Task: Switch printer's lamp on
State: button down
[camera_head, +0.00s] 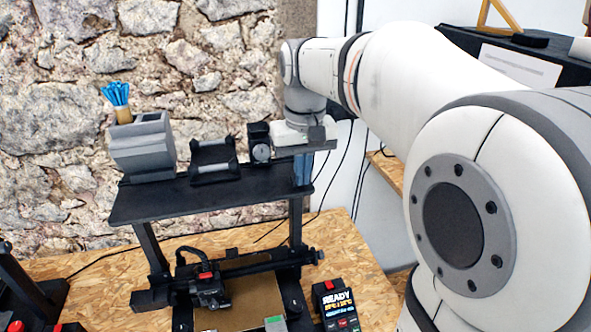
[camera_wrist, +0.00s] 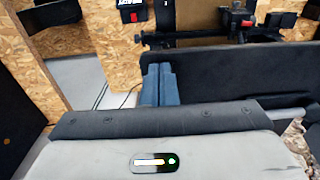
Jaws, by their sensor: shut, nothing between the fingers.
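The printer (camera_head: 205,200) has a black frame with a wide top shelf. Its print head (camera_head: 208,288) hangs above a brown bed. A control box (camera_head: 338,308) with a lit READY screen and red button stands on the bench by its right side; it also shows at the top of the wrist view (camera_wrist: 132,10). I cannot make out which part is the lamp or its switch. My gripper (camera_head: 303,170) points down at the shelf's right end; I cannot tell if it touches. In the wrist view its blue-grey fingers (camera_wrist: 159,70) are together and empty.
On the shelf stand a grey holder (camera_head: 142,148) with blue-tipped sticks in it, a black spool stand (camera_head: 214,160) and a black box with a round dial (camera_head: 260,144). A stone wall is behind.

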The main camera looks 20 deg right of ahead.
jog(key=shift+w, duration=0.15)
jog(key=shift+w+r+p, duration=0.2)
jog(key=shift+w+p, duration=0.35)
jog(key=shift+w, duration=0.15)
jog(key=shift+r+p, duration=0.4)
jog(key=shift+r, duration=0.15)
notch_tip(320, 180, up, 13)
jog(key=s, duration=0.2)
jog(key=shift+s+p, duration=0.25)
jog(key=shift+p, duration=0.2)
jog(key=shift+f, duration=0.15)
